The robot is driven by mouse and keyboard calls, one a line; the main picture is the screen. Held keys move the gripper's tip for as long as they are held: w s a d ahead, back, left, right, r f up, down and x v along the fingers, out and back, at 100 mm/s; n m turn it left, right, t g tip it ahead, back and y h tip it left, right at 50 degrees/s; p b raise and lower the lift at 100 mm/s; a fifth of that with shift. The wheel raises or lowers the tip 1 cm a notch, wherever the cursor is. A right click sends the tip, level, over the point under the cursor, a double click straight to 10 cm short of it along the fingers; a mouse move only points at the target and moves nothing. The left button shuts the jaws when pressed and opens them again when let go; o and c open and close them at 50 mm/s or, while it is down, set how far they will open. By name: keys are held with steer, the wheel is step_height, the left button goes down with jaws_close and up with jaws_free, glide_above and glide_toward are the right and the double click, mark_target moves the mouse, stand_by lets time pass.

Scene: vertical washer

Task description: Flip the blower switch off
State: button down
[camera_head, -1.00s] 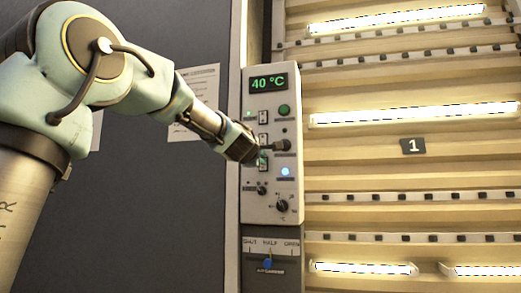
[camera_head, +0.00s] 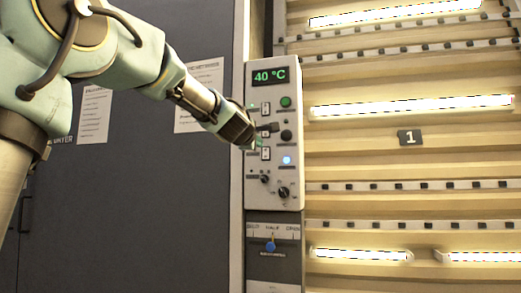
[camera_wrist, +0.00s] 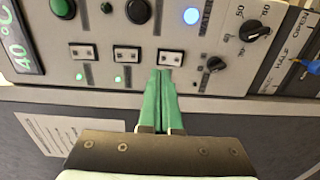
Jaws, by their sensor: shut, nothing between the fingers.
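The control panel (camera_head: 288,210) shows a column of three small rocker switches: upper (camera_head: 265,108), middle (camera_head: 265,133) and lower (camera_head: 265,153). In the wrist view they form a row: upper (camera_wrist: 82,51), middle (camera_wrist: 126,54) and lower (camera_wrist: 170,58). Their labels are too small to read, so I cannot tell which is the blower switch. My gripper (camera_wrist: 165,72) has its green fingers together and empty, tips at the near edge of the lower switch; contact is unclear. In the head view my gripper (camera_head: 257,145) is just left of the switches.
Green lamps glow beside the upper (camera_wrist: 79,76) and middle (camera_wrist: 119,79) switches. A lit blue button (camera_wrist: 191,16) and a black knob (camera_wrist: 256,31) are close by. Below the panel is a blue-knobbed lever (camera_head: 270,247). A lit slatted bay (camera_head: 420,150) stands to the right.

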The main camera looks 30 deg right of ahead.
steer(key=b+v, duration=0.3)
steer(key=v, duration=0.3)
steer(key=shift+s+a+r, duration=0.15)
steer(key=shift+s+a, duration=0.1)
steer(key=shift+a, duration=0.05)
steer(key=w+a+f+m+g+y+p, duration=0.1)
steer(key=a+f+m+g+y, duration=0.1)
steer(key=a+f, duration=0.6)
steer(key=w+a+f+m+g+y+p, duration=0.1)
steer(key=w+a+f+m+y, duration=0.2)
steer(key=f, duration=0.9)
steer(key=a+f+m+g+y+p, duration=0.1)
steer(key=a+f+g+y, duration=0.1)
steer(key=a+f, duration=0.65)
steer(key=s+a+f+m+g+y+p, duration=0.2)
steer(key=s+a+f+m+g+y, duration=0.2)
steer(key=s+a+f, duration=1.3)
step_height(320, 180, down, 3)
steer(key=shift+a+r+m+g+y, duration=0.1)
steer(key=shift+a+m+g+y, duration=0.3)
steer(key=shift+a+g, duration=0.65)
steer(key=shift+d, duration=0.25)
